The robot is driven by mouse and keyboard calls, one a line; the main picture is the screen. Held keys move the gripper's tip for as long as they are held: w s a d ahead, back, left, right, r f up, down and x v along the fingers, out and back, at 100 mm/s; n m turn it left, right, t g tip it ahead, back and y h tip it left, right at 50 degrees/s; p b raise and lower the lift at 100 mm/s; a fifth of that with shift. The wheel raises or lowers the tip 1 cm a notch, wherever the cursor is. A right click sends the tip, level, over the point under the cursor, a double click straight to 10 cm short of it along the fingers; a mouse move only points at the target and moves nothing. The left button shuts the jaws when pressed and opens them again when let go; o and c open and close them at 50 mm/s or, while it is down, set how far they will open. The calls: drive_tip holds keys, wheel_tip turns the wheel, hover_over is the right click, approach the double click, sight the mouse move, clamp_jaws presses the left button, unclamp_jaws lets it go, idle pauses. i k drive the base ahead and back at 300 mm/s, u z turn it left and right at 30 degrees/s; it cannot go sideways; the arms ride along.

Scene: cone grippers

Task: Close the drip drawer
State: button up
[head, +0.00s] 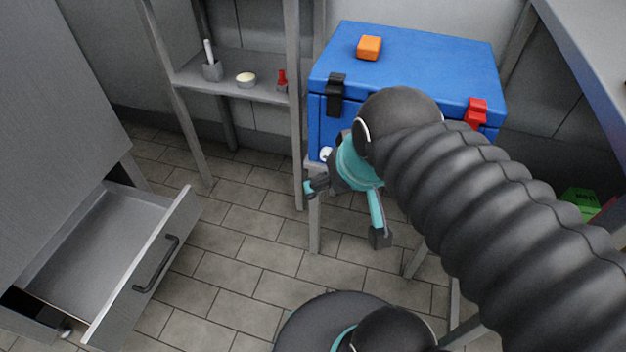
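The drip drawer (103,243) is pulled well out of the grey cabinet at the lower left. Its tray looks empty. A dark bar handle (157,264) sits on its front panel (183,225). My gripper (345,213) is to the right of the drawer, in front of the blue cooler box, well apart from the handle. Its two teal fingers with dark tips are spread wide, with nothing between them. My dark ribbed arm covers part of the cooler and the right side of the view.
The grey cabinet (50,110) stands at left. A shelf (230,83) holds a cup, a bowl and a red item. The blue cooler (420,60) carries an orange block (369,47). Tiled floor (245,235) between drawer and gripper is clear. A grey counter (590,45) is at right.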

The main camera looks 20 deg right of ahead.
sight(102, 268)
drive_tip(key=z, duration=0.4)
drive_tip(key=k, duration=0.85)
drive_tip(key=u, duration=1.5)
drive_tip(key=i, duration=0.5)
drive_tip(key=u, duration=0.1)
